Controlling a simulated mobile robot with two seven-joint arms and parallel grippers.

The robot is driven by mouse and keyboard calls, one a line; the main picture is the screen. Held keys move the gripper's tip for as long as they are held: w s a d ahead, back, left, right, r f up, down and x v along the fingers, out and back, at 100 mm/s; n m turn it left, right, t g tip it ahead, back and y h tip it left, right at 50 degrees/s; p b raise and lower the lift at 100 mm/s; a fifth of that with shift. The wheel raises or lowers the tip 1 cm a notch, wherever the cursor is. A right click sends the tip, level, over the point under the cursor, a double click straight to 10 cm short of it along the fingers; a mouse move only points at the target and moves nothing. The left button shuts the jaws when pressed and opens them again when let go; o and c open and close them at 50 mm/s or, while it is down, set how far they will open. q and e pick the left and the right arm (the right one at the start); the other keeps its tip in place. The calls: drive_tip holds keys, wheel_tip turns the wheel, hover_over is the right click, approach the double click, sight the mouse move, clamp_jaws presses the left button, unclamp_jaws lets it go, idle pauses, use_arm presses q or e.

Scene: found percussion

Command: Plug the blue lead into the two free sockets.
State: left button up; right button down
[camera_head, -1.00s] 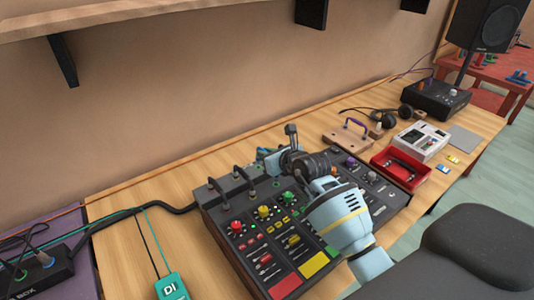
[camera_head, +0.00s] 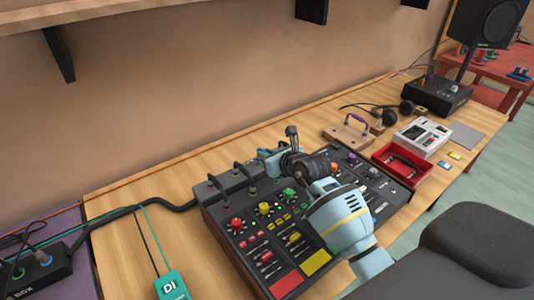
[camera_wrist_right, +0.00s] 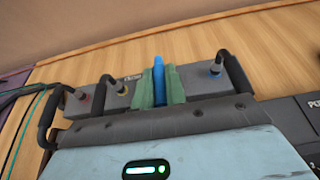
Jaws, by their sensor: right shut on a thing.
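The dark mixer (camera_head: 224,224) lies on the table, with a raised rear strip where several plugs stand. My right gripper (camera_head: 265,158) is at this strip, reaching over the mixer from the front right. In the right wrist view its green jaws (camera_wrist_right: 159,86) are shut on an upright blue piece (camera_wrist_right: 158,74), which looks like a plug of the blue lead. Its lower end is hidden, so I cannot tell whether it sits in a socket. A plug with a blue ring (camera_wrist_right: 216,69) stands to its right. My left gripper is not in view.
Black curved leads (camera_wrist_right: 47,122) arch beside the jaws. A thick black cable (camera_head: 135,208) runs left from the mixer. A teal DI box (camera_head: 170,285) stands front left. A red tray (camera_head: 385,153) and a white device (camera_head: 423,137) lie to the right.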

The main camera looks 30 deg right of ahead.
drive_tip(key=shift+f, duration=0.7)
drive_tip(key=c, duration=1.3)
unclamp_jaws()
drive_tip(key=shift+c, duration=0.2)
drive_tip(key=shift+v, duration=3.95)
